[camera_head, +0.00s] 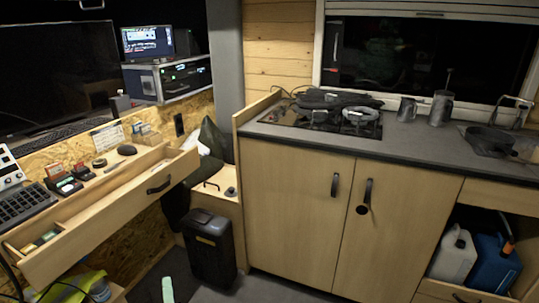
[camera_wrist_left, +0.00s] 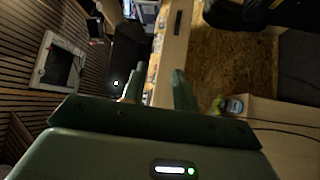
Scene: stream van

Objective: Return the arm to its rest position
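The rest of the left arm is outside the head view. My right gripper is in neither view.
A pulled-out drawer (camera_head: 110,222) with small items juts from the left desk. A black bin (camera_head: 211,248) stands right of the gripper. The kitchen cabinet (camera_head: 295,205) lies further right. A yellow-green item (camera_head: 80,289) lies low left. Dark floor is clear around the gripper.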

